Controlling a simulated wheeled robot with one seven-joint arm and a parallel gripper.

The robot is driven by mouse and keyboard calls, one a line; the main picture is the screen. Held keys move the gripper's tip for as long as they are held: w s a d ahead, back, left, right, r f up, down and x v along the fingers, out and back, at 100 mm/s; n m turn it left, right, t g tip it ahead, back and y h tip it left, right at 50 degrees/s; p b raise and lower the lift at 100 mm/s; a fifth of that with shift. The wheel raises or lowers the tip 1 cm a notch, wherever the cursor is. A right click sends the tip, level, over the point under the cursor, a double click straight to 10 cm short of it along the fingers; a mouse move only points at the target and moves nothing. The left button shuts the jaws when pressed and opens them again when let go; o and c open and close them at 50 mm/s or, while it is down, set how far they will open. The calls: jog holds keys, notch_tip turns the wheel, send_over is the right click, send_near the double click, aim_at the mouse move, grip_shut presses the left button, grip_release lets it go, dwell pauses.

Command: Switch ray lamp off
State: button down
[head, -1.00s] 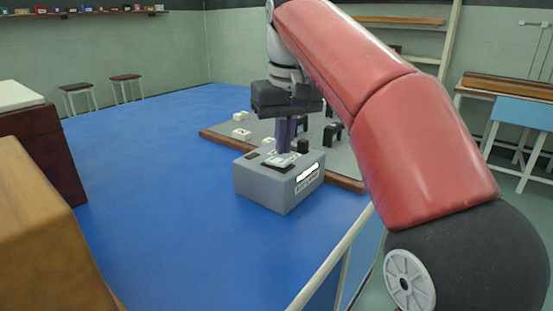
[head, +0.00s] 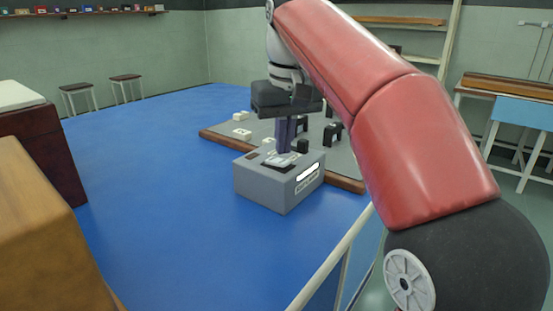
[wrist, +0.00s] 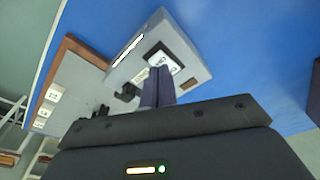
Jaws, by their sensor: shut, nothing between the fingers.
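In the wrist view the box (wrist: 185,35) shows the white rocker switch (wrist: 163,60) beside my fingertips. My gripper (head: 286,150) is shut and empty, pointing down, with its fingertips at the switch. I cannot tell whether they touch it. The fingers hide part of the switch in both views.
A grey board with a brown wooden edge (head: 348,183) lies behind the lamp, carrying small white blocks (head: 241,134) and black holders (head: 331,133). A wooden box (head: 45,240) stands at the near left. The blue bench top (head: 150,170) left of the lamp is clear.

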aim_at(284, 162)
jog(key=shift+f+b, duration=0.65)
jog(key=shift+f, duration=0.25)
dwell(0.3)
jog(key=shift+r, duration=0.1)
notch_tip(284, 162, up, 3)
jog(key=p, duration=0.3)
jog(key=shift+r, duration=1.95)
jog(key=shift+s, duration=0.15)
